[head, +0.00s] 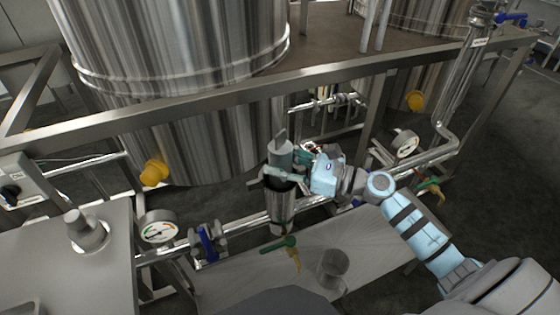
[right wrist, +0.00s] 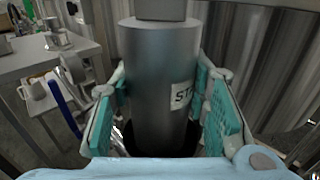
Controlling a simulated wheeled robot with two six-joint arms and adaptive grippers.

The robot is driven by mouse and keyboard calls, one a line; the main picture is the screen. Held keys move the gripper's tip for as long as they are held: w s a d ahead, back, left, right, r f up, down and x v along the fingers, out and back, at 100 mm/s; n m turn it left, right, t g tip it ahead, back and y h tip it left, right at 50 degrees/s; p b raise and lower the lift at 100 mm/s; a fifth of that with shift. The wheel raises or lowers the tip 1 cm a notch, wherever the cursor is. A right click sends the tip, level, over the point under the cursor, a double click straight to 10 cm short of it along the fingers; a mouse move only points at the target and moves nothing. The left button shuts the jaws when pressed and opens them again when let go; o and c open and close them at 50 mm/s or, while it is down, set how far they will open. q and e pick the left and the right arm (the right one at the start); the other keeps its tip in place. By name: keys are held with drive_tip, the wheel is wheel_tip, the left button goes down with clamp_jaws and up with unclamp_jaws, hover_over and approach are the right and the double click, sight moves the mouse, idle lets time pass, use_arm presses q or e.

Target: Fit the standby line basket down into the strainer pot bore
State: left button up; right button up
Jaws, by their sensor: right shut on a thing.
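The basket (head: 280,153) is a grey upright cylinder with a flat handle on top. It also fills the middle of the right wrist view (right wrist: 157,75), with a partly hidden label reading "ST". My right gripper (head: 283,176) is shut on it, with teal finger pads on both sides. The strainer pot (head: 280,211) is a shiny upright metal cylinder in the pipe line, directly below the basket. Its dark bore shows around the basket's lower end in the right wrist view (right wrist: 160,147). The fingers partly hide the pot's rim, and I cannot tell how deep the basket's end sits. My left gripper is not in view.
A large steel tank (head: 180,80) and a frame rail (head: 230,92) stand close behind. A gauge (head: 158,227), a blue-handled valve (head: 207,243) and a green-handled valve (head: 278,243) are near the pot. A grey cylindrical piece (head: 333,268) stands on the low platform. A bench (head: 50,265) is at left.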

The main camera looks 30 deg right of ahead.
sight(282, 134)
drive_tip(key=shift+f+b, duration=0.6)
drive_tip(key=shift+f, duration=0.1)
drive_tip(key=o, duration=1.4)
drive_tip(key=shift+c, duration=0.2)
wheel_tip(282, 134, up, 10)
drive_tip(key=shift+a, duration=0.1)
